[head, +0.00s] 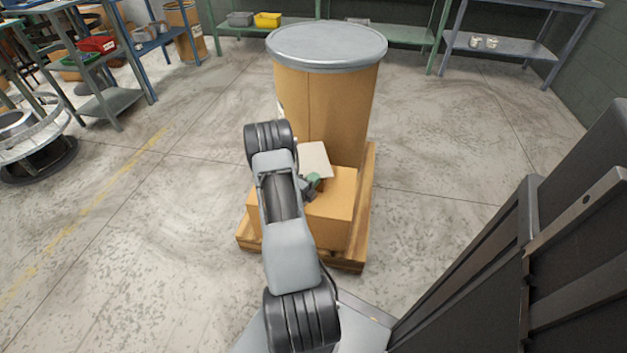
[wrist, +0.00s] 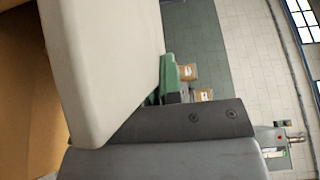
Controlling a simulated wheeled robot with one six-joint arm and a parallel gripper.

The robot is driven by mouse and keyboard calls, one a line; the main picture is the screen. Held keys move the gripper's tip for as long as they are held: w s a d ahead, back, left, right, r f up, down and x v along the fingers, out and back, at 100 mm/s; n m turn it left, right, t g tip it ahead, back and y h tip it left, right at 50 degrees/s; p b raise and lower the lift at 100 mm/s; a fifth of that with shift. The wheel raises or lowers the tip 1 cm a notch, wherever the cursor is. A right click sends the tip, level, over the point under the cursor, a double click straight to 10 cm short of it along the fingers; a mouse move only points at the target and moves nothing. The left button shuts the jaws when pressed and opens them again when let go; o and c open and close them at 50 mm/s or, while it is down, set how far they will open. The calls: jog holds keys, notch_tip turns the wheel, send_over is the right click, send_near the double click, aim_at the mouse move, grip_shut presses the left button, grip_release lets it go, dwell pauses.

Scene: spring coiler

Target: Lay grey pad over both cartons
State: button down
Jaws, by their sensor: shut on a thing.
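The grey pad (head: 315,158), a pale flat slab, is held above the carton top in front of the drum. The carton block (head: 335,207) stands on a wooden pallet (head: 345,264). My arm covers its left part, so I cannot tell where one carton ends and another begins. I cannot tell whether the pad touches anything beneath.
A tall brown drum (head: 325,105) with a grey lid stands right behind the cartons. Shelving with a yellow bin (head: 267,20) lines the back, and a blue-grey rack (head: 510,47) stands back right. Floor on both sides of the pallet is clear. Small boxes (wrist: 188,72) appear far off.

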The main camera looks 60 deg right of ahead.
jog(key=shift+f+b, duration=0.35)
jog(key=shift+f, duration=0.2)
jog(key=c, duration=1.2)
grip_release()
jog(key=shift+a, duration=0.1)
jog(key=w+a+p, duration=0.1)
jog(key=a+p, duration=0.2)
jog(key=a, duration=1)
jog(key=shift+w+a, duration=0.25)
jog(key=shift+w, duration=0.1)
